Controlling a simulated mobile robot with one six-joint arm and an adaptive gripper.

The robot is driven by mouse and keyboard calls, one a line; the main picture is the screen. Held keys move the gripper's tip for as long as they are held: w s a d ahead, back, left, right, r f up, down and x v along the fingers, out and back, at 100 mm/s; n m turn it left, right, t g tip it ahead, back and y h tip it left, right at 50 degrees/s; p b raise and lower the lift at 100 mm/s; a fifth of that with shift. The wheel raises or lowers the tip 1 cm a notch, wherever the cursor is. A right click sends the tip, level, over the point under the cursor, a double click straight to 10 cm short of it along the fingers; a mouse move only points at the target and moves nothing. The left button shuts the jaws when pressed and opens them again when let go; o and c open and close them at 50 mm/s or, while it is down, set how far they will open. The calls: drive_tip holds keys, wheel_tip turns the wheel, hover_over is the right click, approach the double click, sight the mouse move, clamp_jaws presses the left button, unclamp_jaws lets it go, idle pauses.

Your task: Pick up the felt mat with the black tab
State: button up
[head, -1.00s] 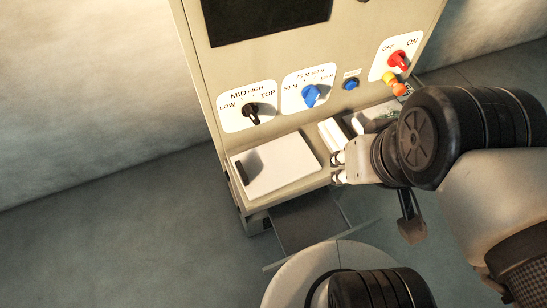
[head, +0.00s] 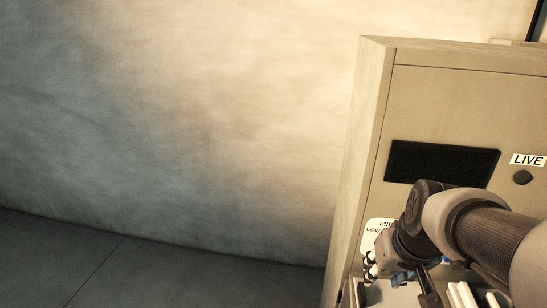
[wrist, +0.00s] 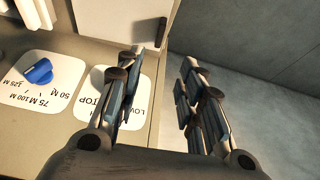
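The pale felt mat (wrist: 108,18) lies at the top of the wrist view, partly cut off by the frame. The tab appears just beyond the gap between the fingertips; I cannot tell how far. In the head view my gripper (head: 370,264) is at the lower right, in front of the cabinet, and the mat is mostly hidden or cut off there.
The beige cabinet (head: 440,110) has a dark screen (head: 440,162) and a LIVE label (head: 528,160). A blue knob (wrist: 38,72) and a white TOP/LOW dial plate (wrist: 92,84) are close to my left finger.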

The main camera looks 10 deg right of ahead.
drive_tip(key=b, duration=0.4)
hover_over(363, 291)
drive_tip(key=s, duration=0.2)
drive_tip(key=f, duration=1)
drive_tip(key=shift+s+a+f, duration=0.1)
drive_tip(key=shift+s+f, duration=0.1)
drive_tip(key=shift+f, duration=0.2)
drive_tip(key=b+x, duration=0.1)
drive_tip(key=x, duration=0.1)
drive_tip(key=b+x, duration=0.1)
drive_tip(key=x, duration=0.1)
drive_tip(key=shift+a+f, duration=0.15)
drive_tip(key=shift+f, duration=0.25)
drive_tip(key=shift+w+f, duration=0.25)
drive_tip(key=shift+r, duration=0.1)
drive_tip(key=shift+s, duration=0.1)
drive_tip(key=shift+c, duration=0.4)
clamp_jaws()
